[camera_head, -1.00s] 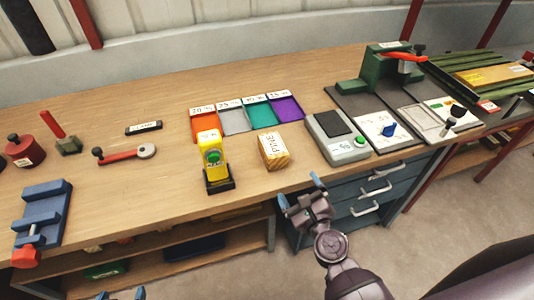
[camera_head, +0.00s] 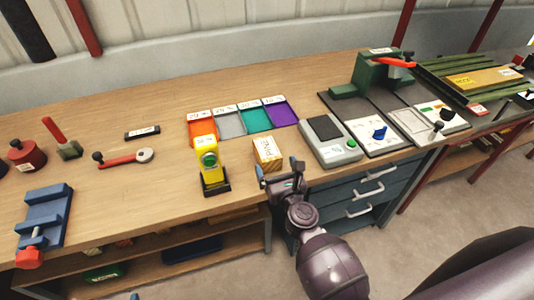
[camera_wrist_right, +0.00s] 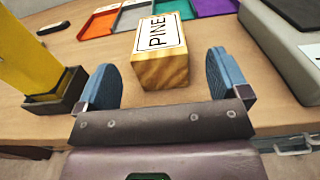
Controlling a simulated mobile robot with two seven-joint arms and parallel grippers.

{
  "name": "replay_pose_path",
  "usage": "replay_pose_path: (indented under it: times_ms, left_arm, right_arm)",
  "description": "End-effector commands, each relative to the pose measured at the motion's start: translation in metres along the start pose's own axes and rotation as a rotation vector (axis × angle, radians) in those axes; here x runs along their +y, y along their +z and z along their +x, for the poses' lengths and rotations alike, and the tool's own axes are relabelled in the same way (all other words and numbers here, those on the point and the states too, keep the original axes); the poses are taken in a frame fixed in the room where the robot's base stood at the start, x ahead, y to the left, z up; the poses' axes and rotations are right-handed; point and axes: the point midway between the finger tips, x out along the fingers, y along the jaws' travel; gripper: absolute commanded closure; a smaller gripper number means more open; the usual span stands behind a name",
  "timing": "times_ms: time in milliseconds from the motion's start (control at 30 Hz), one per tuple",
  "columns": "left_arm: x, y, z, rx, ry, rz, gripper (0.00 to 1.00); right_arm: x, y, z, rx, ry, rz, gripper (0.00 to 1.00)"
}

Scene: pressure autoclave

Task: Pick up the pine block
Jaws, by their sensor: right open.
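The pine block (camera_head: 268,152) is a light wooden block with a white label on top, on the bench near its front edge. In the right wrist view the block (camera_wrist_right: 160,70) reads "PINE" and lies just ahead of the fingertips, centred between them. My right gripper (camera_head: 279,168) is at the front edge of the bench, right in front of the block. Its two blue fingers (camera_wrist_right: 163,78) are spread apart with nothing between them. A small blue tip of what may be my left gripper (camera_head: 135,297) shows at the bottom edge of the head view; its state is hidden.
A yellow device with a green button (camera_head: 210,165) stands left of the block in a black base. A grey scale-like unit (camera_head: 331,142) is close on the right. Coloured trays (camera_head: 231,123) lie behind. A blue vise (camera_head: 43,215) is far left.

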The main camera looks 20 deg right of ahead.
Motion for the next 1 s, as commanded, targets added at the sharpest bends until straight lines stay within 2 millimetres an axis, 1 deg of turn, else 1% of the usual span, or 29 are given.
replay_pose_path:
  times_ms: [133,300,400,500,733,1000]
  left_arm:
    - [-0.001,0.0,-0.002,-0.003,-0.001,0.0,0.21]
    - [-0.001,0.005,-0.004,-0.012,-0.002,-0.001,0.21]
    - [-0.001,0.007,-0.005,-0.016,-0.003,-0.001,0.21]
    - [-0.001,0.008,-0.005,-0.017,-0.003,-0.001,0.21]
    - [-0.001,0.006,-0.004,-0.014,-0.002,0.0,0.21]
    - [-0.001,0.003,-0.002,-0.007,-0.001,0.0,0.21]
  right_arm:
    - [0.001,0.003,0.016,-0.003,0.002,-0.001,0.06]
    - [0.002,0.003,0.037,-0.002,0.001,-0.001,0.06]
    - [0.001,0.002,0.046,-0.001,0.0,-0.001,0.06]
    - [0.001,0.002,0.05,0.0,0.0,-0.001,0.06]
    - [0.001,0.002,0.05,0.0,0.0,-0.001,0.06]
    - [0.001,0.002,0.05,0.0,0.0,-0.001,0.48]
